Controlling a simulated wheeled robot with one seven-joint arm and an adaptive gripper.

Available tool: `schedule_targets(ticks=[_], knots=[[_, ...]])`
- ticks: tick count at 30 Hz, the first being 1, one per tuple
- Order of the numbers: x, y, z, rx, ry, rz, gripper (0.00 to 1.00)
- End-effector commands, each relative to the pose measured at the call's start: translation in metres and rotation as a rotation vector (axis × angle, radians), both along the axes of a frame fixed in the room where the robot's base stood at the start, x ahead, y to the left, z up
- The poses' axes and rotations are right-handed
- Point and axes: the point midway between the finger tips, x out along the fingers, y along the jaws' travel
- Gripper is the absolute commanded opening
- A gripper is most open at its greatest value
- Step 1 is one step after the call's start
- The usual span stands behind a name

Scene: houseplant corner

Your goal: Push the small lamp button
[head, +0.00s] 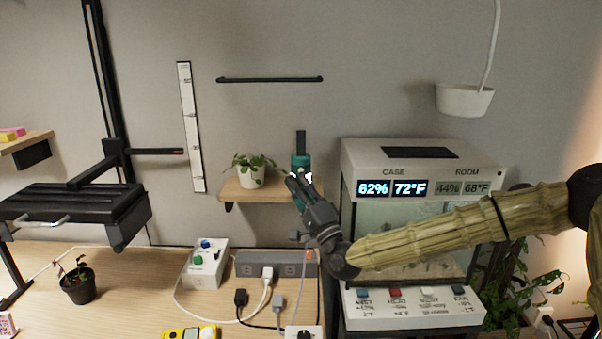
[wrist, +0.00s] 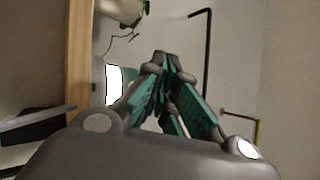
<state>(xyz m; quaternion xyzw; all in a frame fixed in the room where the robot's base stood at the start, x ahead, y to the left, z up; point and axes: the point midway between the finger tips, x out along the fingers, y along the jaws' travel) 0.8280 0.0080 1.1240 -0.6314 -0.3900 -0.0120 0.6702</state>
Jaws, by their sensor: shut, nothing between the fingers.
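A white box (head: 205,264) with a blue button (head: 206,244) and a green button (head: 198,260) stands on the wooden table. I cannot tell for sure which button is the small lamp button. My gripper (head: 293,182) is shut and empty, up and to the right of the white box, apart from it. It overlaps a teal bottle (head: 301,161) on the small shelf in the head view. In the wrist view my gripper's fingertips (wrist: 162,62) meet, with the bottle's white label (wrist: 113,84) to their left; I cannot tell whether they touch.
The wooden shelf (head: 232,190) holds a potted plant (head: 251,177). A grey power strip (head: 277,264) with plugs and cables lies beside the box. A glass case (head: 420,152) with a button panel (head: 412,309) stands right. A black lamp stand (head: 75,204) and dark pot (head: 78,288) are left.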

Motion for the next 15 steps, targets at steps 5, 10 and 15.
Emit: schedule_targets(ticks=[5, 10, 15], knots=[[-0.014, 0.000, -0.001, 0.000, 0.000, 0.000, 0.00], [-0.027, 0.000, 0.000, 0.001, 0.000, 0.001, 0.00], [-0.036, 0.000, 0.000, 0.000, 0.000, 0.000, 0.00]])
